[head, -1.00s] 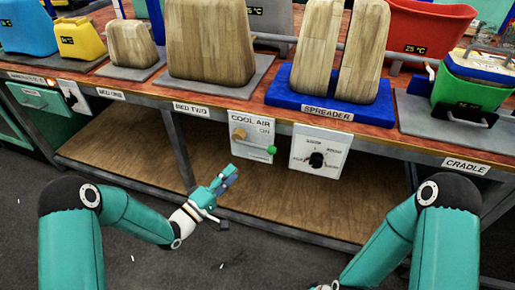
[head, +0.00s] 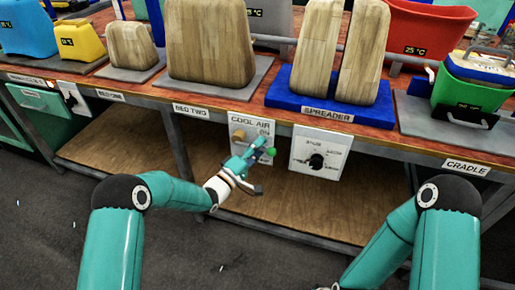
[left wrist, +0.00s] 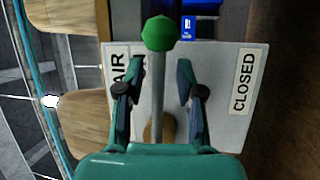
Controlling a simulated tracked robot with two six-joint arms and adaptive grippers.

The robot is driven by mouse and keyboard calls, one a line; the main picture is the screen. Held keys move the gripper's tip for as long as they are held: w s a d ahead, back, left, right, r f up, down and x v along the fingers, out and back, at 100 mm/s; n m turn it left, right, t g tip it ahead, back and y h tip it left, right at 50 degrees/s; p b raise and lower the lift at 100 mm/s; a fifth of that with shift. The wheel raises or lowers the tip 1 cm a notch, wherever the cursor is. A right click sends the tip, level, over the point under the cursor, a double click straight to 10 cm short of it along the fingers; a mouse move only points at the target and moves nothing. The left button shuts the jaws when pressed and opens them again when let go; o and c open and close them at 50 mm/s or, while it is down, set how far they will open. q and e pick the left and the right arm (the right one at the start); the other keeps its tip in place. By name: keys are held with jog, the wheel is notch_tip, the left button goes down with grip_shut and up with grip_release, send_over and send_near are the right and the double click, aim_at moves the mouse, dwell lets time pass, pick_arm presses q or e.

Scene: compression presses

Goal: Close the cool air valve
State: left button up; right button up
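The cool air valve panel (head: 238,122) is a white plate on the front of the bench, labelled COOL AIR and ON. Its lever has a tan hub (head: 238,135) and a green knob (head: 271,152) at the lower right. My left gripper (head: 262,146) is in front of the lever and hides part of it. In the left wrist view, the open fingers (left wrist: 158,80) stand either side of the grey lever rod (left wrist: 158,100), with gaps on both sides. The green knob (left wrist: 161,33) lies beyond the fingertips. A CLOSED label (left wrist: 243,80) is on the right.
A white dial panel (head: 318,153) with a black knob is just right of the valve. The SPREADER base (head: 320,105) and wooden blocks stand on the bench above. The lower wooden shelf (head: 290,212) is bare.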

pick_arm(q)
jog(key=shift+c, duration=0.3)
grip_shut()
jog(key=shift+f, duration=0.15)
